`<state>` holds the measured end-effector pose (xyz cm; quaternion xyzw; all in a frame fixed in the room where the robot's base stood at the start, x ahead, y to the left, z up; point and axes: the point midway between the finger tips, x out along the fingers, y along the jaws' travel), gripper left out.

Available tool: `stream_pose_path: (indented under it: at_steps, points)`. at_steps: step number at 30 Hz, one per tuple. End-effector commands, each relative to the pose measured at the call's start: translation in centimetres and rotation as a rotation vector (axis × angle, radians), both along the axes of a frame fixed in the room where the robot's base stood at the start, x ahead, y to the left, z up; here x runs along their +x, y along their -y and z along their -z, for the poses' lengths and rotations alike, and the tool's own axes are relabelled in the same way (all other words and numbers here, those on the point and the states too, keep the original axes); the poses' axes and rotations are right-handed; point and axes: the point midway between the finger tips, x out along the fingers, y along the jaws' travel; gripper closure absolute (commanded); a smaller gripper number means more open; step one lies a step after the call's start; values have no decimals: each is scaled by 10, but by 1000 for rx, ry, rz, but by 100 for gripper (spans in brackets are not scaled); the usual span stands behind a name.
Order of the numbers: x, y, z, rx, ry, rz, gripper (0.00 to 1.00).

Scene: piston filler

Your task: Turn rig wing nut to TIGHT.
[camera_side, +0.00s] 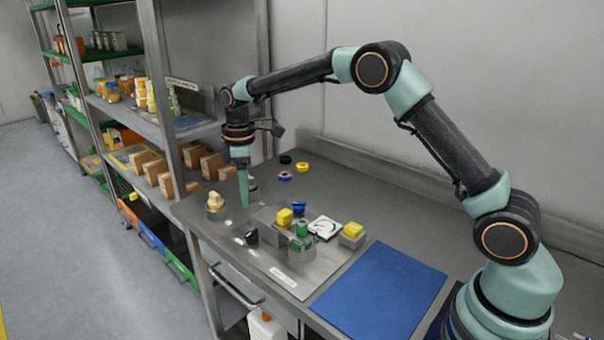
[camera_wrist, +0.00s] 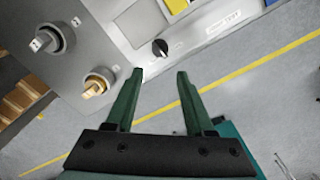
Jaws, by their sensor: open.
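A tan wing-shaped piece on a round pale base, which looks like the wing nut (camera_side: 215,200), stands at the left edge of the bench. It also shows in the wrist view (camera_wrist: 95,87), left of my fingers and apart from them. A similar grey-white winged piece (camera_wrist: 45,40) sits farther up and left. Labels beside them are too small to read, so I cannot tell which one the task names. My gripper (camera_side: 244,204) points down over the bench, right of the tan piece. In the wrist view my gripper (camera_wrist: 160,73) is open with nothing between its fingers.
A black knob (camera_side: 251,236) stands near the bench's front edge. A rig with a green part (camera_side: 302,230), a white dial (camera_side: 325,228) and yellow blocks is to the right. A blue mat (camera_side: 380,292) lies clear. Shelves with boxes (camera_side: 155,168) stand left.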

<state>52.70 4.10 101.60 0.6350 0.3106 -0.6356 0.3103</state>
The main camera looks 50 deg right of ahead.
Motion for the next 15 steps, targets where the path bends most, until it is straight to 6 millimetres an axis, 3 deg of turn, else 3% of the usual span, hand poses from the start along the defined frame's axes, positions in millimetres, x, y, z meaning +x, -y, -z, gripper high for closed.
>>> stream_pose_path:
  at_steps: [5, 6, 7, 15]
  points:
    - [0, 0, 0, 0, 0, 0, 46]
    - [0, 0, 0, 0, 0, -1, 31]
    - [0, 0, 0, 0, 0, -7, 29]
    - [-1, 2, 1, 0, 1, -324, 29]
